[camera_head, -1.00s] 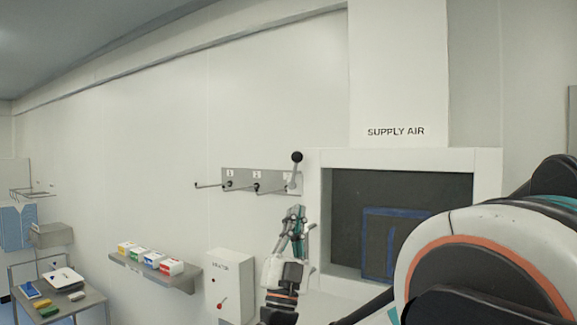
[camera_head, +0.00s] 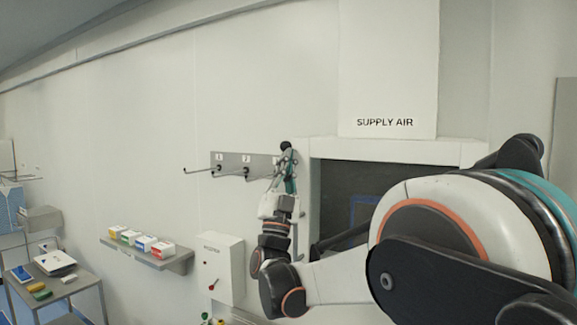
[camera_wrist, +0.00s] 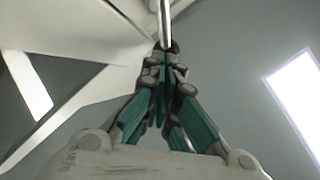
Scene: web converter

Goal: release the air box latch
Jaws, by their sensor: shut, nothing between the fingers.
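The air box under the "SUPPLY AIR" duct has a pale frame (camera_head: 400,149) around a dark recessed front. A latch lever stands at its upper left corner, with a round black knob (camera_head: 285,146) on top. My gripper (camera_head: 288,159) points up and is shut and empty, its tips just below or beside the knob. Its fingers cover most of the lever shaft. In the wrist view, my gripper (camera_wrist: 166,62) has its fingertips close together by a dark rounded end (camera_wrist: 168,46) with a pale rod (camera_wrist: 165,20) beyond it. I cannot tell whether they touch.
A grey hook rail (camera_head: 232,163) is on the wall just left of the lever. Below are a wall shelf (camera_head: 150,257) with coloured boxes and a white control box (camera_head: 220,268). A grey table (camera_head: 62,284) stands lower left. My arm blocks much of the air box front.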

